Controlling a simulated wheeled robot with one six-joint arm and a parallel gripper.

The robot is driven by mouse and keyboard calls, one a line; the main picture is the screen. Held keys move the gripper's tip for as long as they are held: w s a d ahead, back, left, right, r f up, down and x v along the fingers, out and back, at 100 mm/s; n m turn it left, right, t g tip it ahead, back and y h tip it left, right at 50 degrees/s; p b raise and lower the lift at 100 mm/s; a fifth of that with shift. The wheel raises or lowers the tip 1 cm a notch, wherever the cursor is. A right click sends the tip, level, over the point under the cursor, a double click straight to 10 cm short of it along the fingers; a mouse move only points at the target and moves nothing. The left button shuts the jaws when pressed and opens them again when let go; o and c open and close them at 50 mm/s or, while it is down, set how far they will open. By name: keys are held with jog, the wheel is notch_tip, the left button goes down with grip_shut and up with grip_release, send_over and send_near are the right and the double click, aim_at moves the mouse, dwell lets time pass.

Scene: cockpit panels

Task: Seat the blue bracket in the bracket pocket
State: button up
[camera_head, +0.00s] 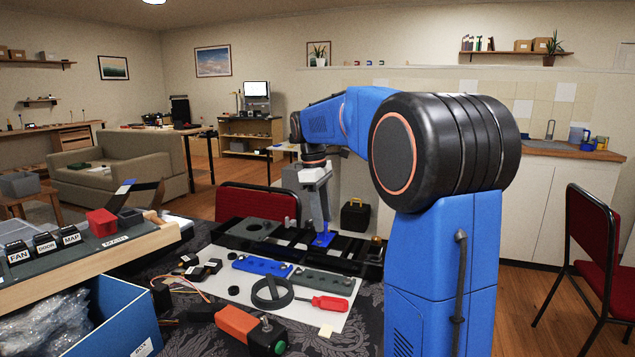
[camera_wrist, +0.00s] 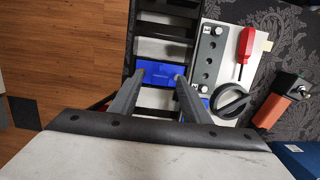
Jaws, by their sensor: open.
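The blue bracket (camera_head: 323,239) lies at the black slotted frame (camera_head: 350,263) on the table. In the wrist view the bracket (camera_wrist: 160,73) shows as a blue block across the frame (camera_wrist: 165,31), between two of its cross bars. My gripper (camera_head: 321,228) points down right over it. In the wrist view my gripper (camera_wrist: 160,73) is open, with one fingertip near each end of the bracket. Whether the fingers touch it, and whether the bracket is fully down in a pocket, I cannot tell.
Beside the frame lie a blue bar with holes (camera_head: 262,266), a grey bar with holes (camera_head: 327,282), a black ring (camera_head: 271,293), a red screwdriver (camera_head: 329,303) and an orange tool (camera_head: 240,324). A labelled panel (camera_head: 95,255) and a blue box (camera_head: 120,320) stand at the left.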

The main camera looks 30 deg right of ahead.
aim_at(316, 240)
notch_tip(316, 240, up, 15)
jog(key=w+a, duration=0.1)
jog(key=shift+w+a, duration=0.2)
jog(key=shift+w, duration=0.2)
jog(key=shift+s+f, duration=0.1)
dwell(0.3)
